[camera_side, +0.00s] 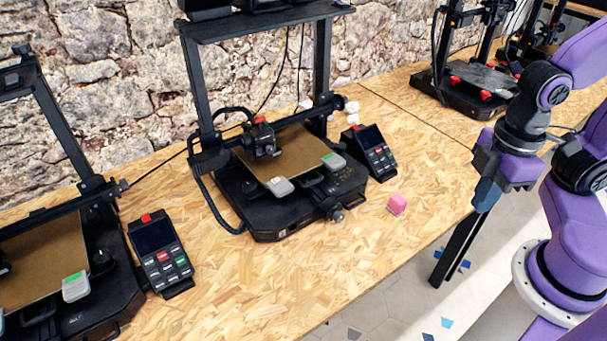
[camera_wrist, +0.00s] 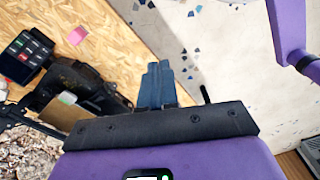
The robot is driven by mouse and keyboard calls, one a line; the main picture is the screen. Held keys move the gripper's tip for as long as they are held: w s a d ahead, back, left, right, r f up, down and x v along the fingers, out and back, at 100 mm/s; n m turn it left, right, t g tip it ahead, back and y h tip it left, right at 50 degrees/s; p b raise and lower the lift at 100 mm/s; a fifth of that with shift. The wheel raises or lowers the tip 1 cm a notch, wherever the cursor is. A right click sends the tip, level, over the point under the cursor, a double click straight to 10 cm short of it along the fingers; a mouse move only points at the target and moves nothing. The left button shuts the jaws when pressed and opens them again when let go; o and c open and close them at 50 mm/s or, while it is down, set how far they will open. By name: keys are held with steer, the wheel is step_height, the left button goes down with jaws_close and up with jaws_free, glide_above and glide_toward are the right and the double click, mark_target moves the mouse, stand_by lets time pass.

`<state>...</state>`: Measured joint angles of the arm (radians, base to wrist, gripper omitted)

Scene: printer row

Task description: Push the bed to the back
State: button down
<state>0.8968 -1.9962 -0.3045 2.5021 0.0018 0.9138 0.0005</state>
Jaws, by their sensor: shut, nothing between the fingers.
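The bed (camera_side: 299,150) is a tan plate on the middle black printer (camera_side: 285,210). It has two pale front clips, one with a green mark. The print head (camera_side: 262,140) hangs over its left part and hides some of it. My gripper (camera_side: 483,206) is in the air off the table's front edge, right of the printer and apart from the bed. Its blue fingers (camera_wrist: 155,84) are together with nothing between them in the wrist view. Part of the tan bed (camera_wrist: 62,113) also shows there, at the lower left.
A pink cube (camera_side: 397,204) lies on the wooden table (camera_side: 430,170) right of the printer. A control screen unit (camera_side: 371,152) stands behind the cube. Another printer (camera_side: 45,260) with its screen (camera_side: 160,255) is at the left; more are at the back right. A stone wall is behind.

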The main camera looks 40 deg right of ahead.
steer(key=c, duration=1.3)
jaws_free()
steer(key=shift+w+a, duration=0.1)
steer(key=shift+c, duration=0.2)
steer(key=shift+o, duration=0.9)
steer(key=w+a+r+n, duration=0.1)
steer(key=w+a, duration=0.4)
steer(key=w, duration=0.4)
steer(key=shift+n, duration=0.3)
steer(key=n+t, duration=0.2)
steer(key=n, duration=0.2)
glide_above(316, 180)
steer(key=s, duration=0.3)
step_height(316, 180, down, 4)
steer(key=w+f, duration=0.1)
steer(key=f, duration=1)
steer(key=w+f, duration=0.1)
steer(key=f, duration=0.4)
steer(key=shift+w+f, duration=0.25)
steer(key=shift+w, duration=0.1)
jaws_close()
